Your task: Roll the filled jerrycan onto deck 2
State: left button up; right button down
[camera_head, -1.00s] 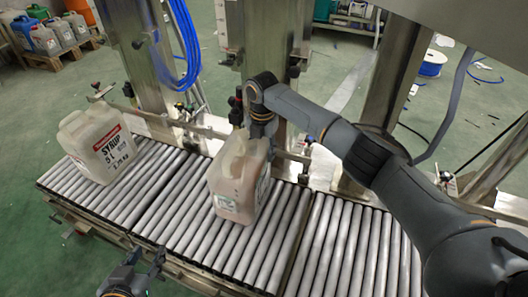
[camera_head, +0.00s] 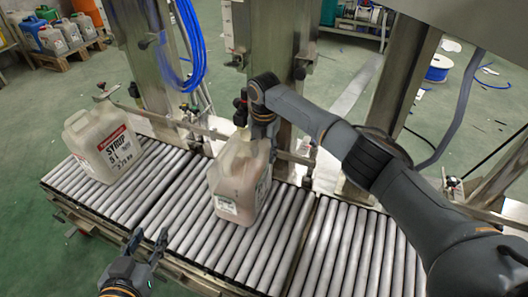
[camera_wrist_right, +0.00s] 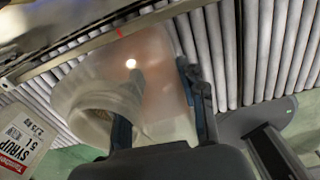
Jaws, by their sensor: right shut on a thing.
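A translucent jerrycan with pinkish-tan contents (camera_head: 236,180) stands upright on the middle roller section (camera_head: 180,233) in the head view. My right gripper (camera_head: 262,143) is shut on its upper part, at the back right of its top. In the right wrist view the jerrycan (camera_wrist_right: 155,70) lies between the two dark fingers (camera_wrist_right: 160,115); the exact grip spot is partly hidden. A second jerrycan, labelled SYRUP 5 L (camera_head: 103,143), stands upright on the left roller section (camera_head: 70,180), apart from the first. My left gripper (camera_head: 147,243) is open and empty near the conveyor's front edge.
A right roller section (camera_head: 350,245) is bare. Metal posts (camera_head: 270,65) and a rail with fittings stand along the conveyor's back. Blue tubing (camera_head: 190,45) hangs at the back left. Several jerrycans (camera_head: 52,38) stand on a pallet far left.

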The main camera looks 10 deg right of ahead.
jog(key=shift+w+r, duration=0.1)
jog(key=shift+r, duration=0.05)
jog(key=c, duration=0.7)
grip_release()
